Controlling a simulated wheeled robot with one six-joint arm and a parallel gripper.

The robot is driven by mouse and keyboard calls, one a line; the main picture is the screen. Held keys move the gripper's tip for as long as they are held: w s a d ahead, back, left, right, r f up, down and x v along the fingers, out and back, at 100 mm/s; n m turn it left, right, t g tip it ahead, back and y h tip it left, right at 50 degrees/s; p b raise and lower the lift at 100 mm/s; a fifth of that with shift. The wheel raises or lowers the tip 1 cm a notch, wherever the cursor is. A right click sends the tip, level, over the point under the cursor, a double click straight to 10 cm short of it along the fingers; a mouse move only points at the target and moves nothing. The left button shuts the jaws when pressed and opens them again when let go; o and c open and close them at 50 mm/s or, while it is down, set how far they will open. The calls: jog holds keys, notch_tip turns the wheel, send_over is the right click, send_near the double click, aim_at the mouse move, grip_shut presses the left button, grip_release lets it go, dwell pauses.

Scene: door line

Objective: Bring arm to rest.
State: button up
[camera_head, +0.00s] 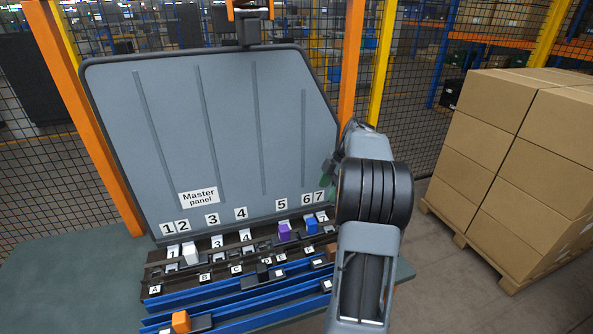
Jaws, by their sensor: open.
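My arm rises from the bottom edge right of centre, in front of the right end of the door panel. Its grey and black links are in view, but I cannot make out my gripper's fingers; they are hidden behind the arm or out of view.
An orange block (181,321) lies on the blue rails (250,299) at the front. Stacked cartons (490,175) stand on a pallet (470,243) at the right. Orange posts (92,130) and mesh fencing stand behind. Floor between arm and cartons is clear.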

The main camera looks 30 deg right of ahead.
jog(key=s+a+m+h, duration=0.1)
jog(key=s+a+m, duration=0.3)
jog(key=a, duration=0.5)
jog(key=s+a+f+m+t+h, duration=0.1)
jog(key=s+a+m+h, duration=0.1)
jog(key=s+a+m, duration=0.3)
jog(key=s+a+m+t+h, duration=0.1)
jog(key=s+a+m, duration=0.3)
jog(key=a, duration=0.9)
jog(key=shift+s+a+f+m, duration=0.15)
jog(key=shift+s+a+m, duration=0.1)
jog(key=shift+m, duration=0.65)
